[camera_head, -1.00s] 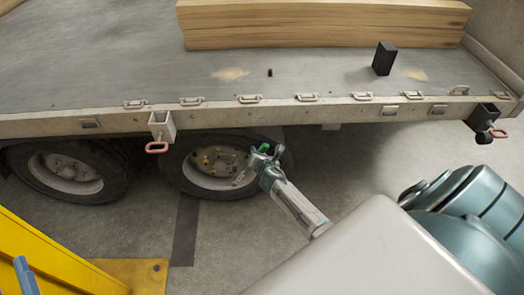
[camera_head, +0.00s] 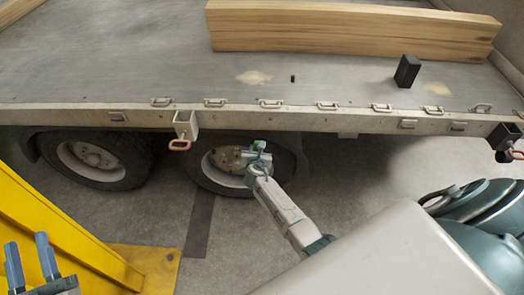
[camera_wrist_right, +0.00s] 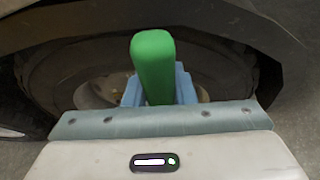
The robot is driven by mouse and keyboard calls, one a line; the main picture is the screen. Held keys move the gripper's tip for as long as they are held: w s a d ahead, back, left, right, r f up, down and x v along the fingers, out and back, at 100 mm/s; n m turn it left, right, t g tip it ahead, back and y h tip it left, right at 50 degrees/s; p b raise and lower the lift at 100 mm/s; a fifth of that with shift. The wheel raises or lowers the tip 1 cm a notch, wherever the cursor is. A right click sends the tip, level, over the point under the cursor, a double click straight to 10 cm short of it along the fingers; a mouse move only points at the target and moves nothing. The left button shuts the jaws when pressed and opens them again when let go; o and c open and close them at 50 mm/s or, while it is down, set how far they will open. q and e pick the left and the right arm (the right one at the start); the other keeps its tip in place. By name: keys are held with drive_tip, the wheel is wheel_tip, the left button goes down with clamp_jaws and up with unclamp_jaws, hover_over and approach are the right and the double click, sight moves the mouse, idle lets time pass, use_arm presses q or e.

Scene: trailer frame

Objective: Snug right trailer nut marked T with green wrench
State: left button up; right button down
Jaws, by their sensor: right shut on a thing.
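The right trailer wheel (camera_head: 212,180) stands under the bed edge, with several small brass-coloured nuts (camera_head: 228,160) on its hub. I cannot read a T mark on any nut. My right gripper (camera_head: 258,163) is in front of the right part of this wheel, covering part of the hub. It is shut on the green wrench (camera_wrist_right: 153,62), whose handle stands up between the blue fingers in the right wrist view. The wrench's working end is hidden, so I cannot tell whether it touches a nut. My left gripper (camera_head: 30,262) is at the bottom left, its two fingers apart and empty.
The trailer bed (camera_head: 150,68) overhangs the wheels, with a bracket and red ring (camera_head: 180,145) hanging near the right wheel. Another wheel (camera_head: 95,160) is to the left. A yellow frame (camera_head: 60,225) fills the lower left. Wooden beams (camera_head: 350,32) and a black block (camera_head: 407,70) lie on the bed.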

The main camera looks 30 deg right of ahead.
drive_tip(key=shift+w+a+r, duration=0.15)
drive_tip(key=shift+w+a, duration=0.2)
drive_tip(key=shift+a, duration=0.1)
drive_tip(key=shift+s+d, duration=0.1)
drive_tip(key=shift+s+d+p, duration=0.2)
drive_tip(key=shift+d+p, duration=0.1)
drive_tip(key=shift+w+a, duration=0.3)
drive_tip(key=shift+a, duration=0.15)
drive_tip(key=c, duration=2.1)
unclamp_jaws()
clamp_jaws()
